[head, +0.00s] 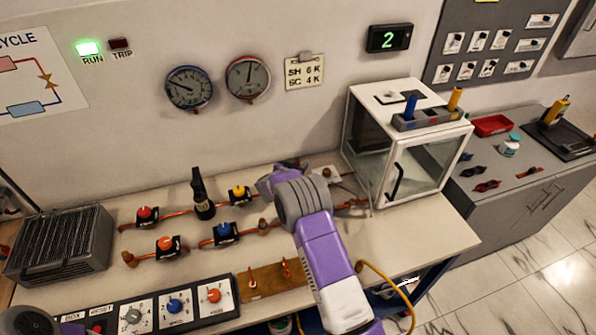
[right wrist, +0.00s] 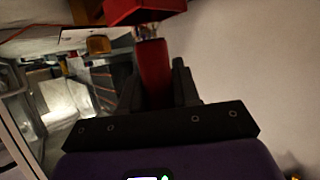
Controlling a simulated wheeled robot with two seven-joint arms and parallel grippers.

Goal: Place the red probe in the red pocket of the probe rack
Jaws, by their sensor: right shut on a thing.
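My right gripper (head: 286,168) is over the back middle of the bench in the head view. In the right wrist view the gripper (right wrist: 157,88) is shut on the red probe (right wrist: 152,62), whose wider red end sits past the fingertips. In the head view my own wrist hides the probe. The probe rack (head: 432,118) stands on top of the white glass-sided cabinet, right of the gripper. A blue probe (head: 410,106) and a yellow probe (head: 455,99) stand upright in it. A small red mark shows between them. My left gripper is not in view.
The cabinet (head: 374,152) stands at the bench's right end. Copper pipes with coloured valve knobs (head: 223,230) and a black upright tool (head: 202,193) are left of my right arm. A grey finned box (head: 62,245) is far left. Gauges (head: 188,88) hang on the wall.

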